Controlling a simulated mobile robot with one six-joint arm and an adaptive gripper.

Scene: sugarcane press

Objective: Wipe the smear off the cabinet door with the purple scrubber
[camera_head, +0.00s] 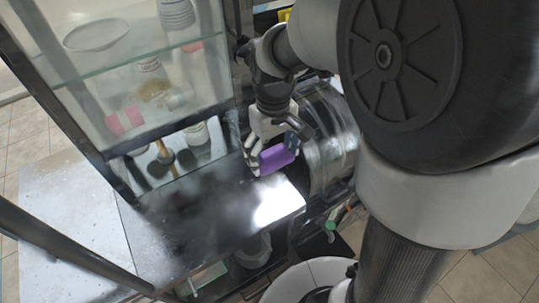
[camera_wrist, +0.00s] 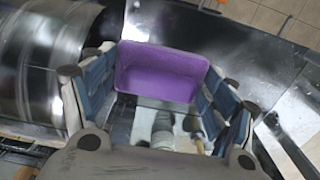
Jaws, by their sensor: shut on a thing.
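The purple scrubber (camera_head: 277,158) is held in my gripper (camera_head: 268,150), above the metal counter and beside the steel drum. In the wrist view the purple scrubber (camera_wrist: 162,72) spans between the two blue-grey fingers of my gripper (camera_wrist: 160,92). The glass-fronted cabinet (camera_head: 108,62) stands at the upper left of the head view, apart from the scrubber. A brownish-yellow patch (camera_head: 152,90) shows on or behind its glass; I cannot tell whether it is the smear.
A ribbed steel drum (camera_head: 328,140) stands close to the right of my gripper. The metal counter (camera_head: 215,225) has bare room in front of the cabinet. Plates (camera_head: 95,35), stacked bowls (camera_head: 176,14) and a pink item (camera_head: 124,121) show behind the glass.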

